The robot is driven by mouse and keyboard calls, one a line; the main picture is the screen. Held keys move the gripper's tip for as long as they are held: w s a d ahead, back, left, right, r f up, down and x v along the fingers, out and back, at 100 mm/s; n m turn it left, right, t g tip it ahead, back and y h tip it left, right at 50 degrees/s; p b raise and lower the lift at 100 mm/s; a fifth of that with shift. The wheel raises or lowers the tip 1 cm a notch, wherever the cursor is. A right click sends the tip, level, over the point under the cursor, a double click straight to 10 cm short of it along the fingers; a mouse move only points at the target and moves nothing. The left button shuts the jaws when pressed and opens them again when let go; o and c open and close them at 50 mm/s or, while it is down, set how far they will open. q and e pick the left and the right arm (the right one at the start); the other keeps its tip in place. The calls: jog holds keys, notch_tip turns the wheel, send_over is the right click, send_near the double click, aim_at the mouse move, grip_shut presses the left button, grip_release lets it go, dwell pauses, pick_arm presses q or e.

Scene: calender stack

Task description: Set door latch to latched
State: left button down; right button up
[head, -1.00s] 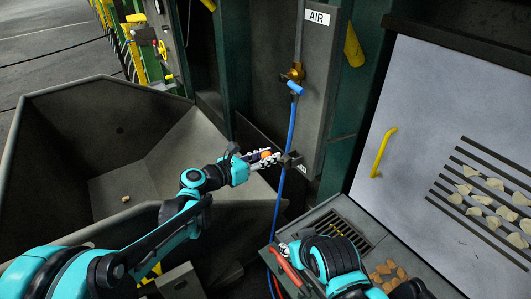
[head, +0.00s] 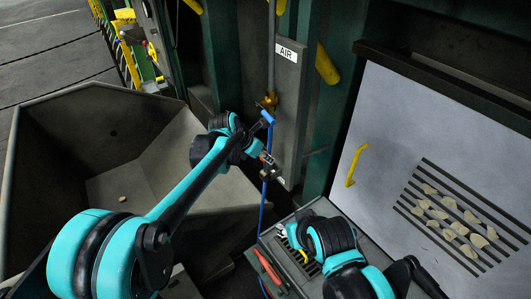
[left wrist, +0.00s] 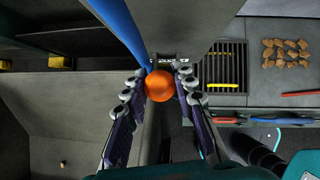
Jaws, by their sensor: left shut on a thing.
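An orange ball knob (left wrist: 160,86) sits between the two finger pads of my left gripper (left wrist: 161,76) in the left wrist view. The fingers are shut on it from both sides. A dark grey bar runs beneath the knob. In the head view my left gripper (head: 266,159) is at the grey post, below the AIR sign (head: 286,54), and its own arm partly hides it. I cannot tell whether the latch is latched. My right gripper (head: 283,231) is over the grated bench, and its jaws are too small to read.
A blue hose (head: 264,190) hangs close beside the left gripper. A large open hopper (head: 50,150) fills the left. A pale panel with a yellow handle (head: 356,165) stands at the right. Red-handled pliers (head: 268,265) lie on the bench (head: 310,290).

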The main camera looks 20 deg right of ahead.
pick_arm(q)
jog(key=shift+w+d+y, duration=0.1)
jog(key=shift+d+y, duration=0.2)
jog(key=shift+d, duration=0.1)
jog(key=shift+p, duration=0.3)
jog(key=c, duration=1.6)
grip_release()
jog(key=o, duration=0.4)
jog(key=shift+d, duration=0.1)
jog(key=shift+r, duration=0.1)
jog(key=s+a, duration=0.6)
jog(key=a, duration=0.4)
jog(key=shift+s+a+r, duration=0.25)
jog(key=shift+a+r, duration=0.15)
